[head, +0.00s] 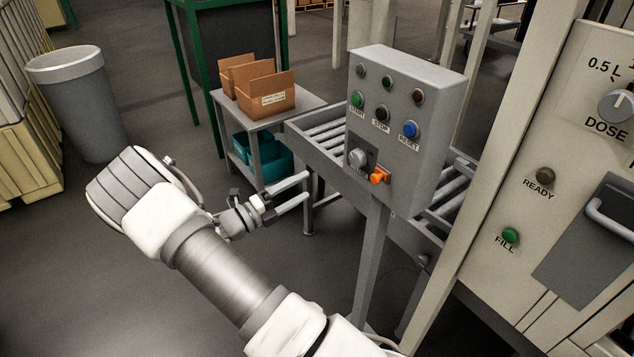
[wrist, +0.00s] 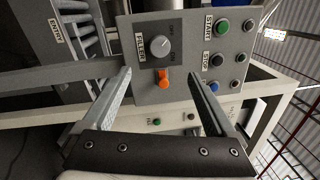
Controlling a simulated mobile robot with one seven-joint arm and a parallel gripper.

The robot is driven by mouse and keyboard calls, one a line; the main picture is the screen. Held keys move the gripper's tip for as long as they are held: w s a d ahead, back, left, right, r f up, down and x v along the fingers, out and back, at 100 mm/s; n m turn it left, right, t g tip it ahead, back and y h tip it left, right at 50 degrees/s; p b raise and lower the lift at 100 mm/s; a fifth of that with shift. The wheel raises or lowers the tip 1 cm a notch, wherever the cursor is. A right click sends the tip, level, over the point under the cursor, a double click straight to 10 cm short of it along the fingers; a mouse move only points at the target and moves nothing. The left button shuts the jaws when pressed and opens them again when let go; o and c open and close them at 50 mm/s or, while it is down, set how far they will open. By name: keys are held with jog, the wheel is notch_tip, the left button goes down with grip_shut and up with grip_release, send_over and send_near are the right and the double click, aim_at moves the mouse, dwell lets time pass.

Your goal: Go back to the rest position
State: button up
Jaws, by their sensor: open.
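My gripper (head: 291,191) is open and empty in the head view, with its two fingers apart and pointing right toward the control box (head: 405,130). It is to the left of the box and apart from it. In the wrist view, the fingers of my gripper (wrist: 160,88) stand to either side of the orange switch (wrist: 163,79), which lies beyond them. The orange switch also shows in the head view (head: 379,176), low on the front of the box beside a grey knob (head: 357,158). Nothing is between the fingers.
A roller conveyor (head: 322,132) runs behind the control box. A small table (head: 309,101) with open cardboard boxes (head: 264,92) stands beyond my gripper. A dosing panel (head: 560,160) is at the right. A grey bin (head: 82,105) stands at the left.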

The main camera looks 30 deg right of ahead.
jog(key=shift+s+a+f, duration=0.1)
jog(key=shift+a, duration=0.75)
